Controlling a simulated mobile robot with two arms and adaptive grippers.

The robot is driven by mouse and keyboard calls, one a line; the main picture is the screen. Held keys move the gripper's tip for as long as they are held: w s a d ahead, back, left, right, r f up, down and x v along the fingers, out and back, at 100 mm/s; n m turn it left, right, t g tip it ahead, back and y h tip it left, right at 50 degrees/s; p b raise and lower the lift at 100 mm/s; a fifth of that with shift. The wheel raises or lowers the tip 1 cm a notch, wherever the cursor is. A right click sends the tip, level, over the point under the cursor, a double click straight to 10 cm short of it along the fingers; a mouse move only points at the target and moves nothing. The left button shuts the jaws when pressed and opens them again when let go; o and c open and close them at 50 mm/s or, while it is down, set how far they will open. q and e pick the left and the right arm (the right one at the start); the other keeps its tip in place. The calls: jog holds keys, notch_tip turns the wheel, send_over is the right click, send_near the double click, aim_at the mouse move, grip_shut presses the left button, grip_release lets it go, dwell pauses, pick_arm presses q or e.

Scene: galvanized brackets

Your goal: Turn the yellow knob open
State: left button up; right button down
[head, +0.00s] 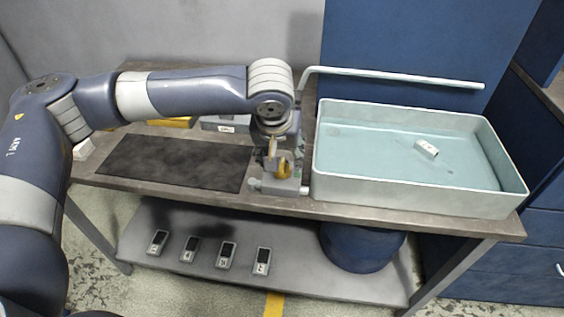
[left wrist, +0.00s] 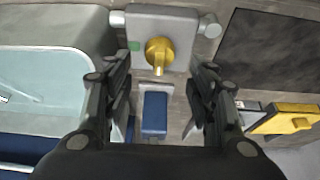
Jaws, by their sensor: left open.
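The yellow knob (head: 284,170) sits on a grey metal block (head: 268,186) at the table's front, left of the basin. In the left wrist view the knob (left wrist: 159,50) has a round head and a short lever pointing down the picture, and a green mark (left wrist: 133,45) shows on the block left of it. My left gripper (head: 276,146) is over the knob from above in the head view, partly hiding the block. In the left wrist view its two fingers (left wrist: 160,76) are spread, with the knob centred beyond them and nothing held. My right gripper is not in view.
A basin (head: 340,190) of water with a small white block (head: 426,148) stands right. A pale pipe (head: 395,75) runs behind it. A dark mat (head: 175,163) lies left. A blue block (left wrist: 154,115) shows between my fingers in the wrist view. Several small devices lie on the lower shelf.

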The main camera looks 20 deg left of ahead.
aim_at(282, 165)
pick_arm(q)
jog(key=x, duration=0.5)
jog(key=c, duration=1)
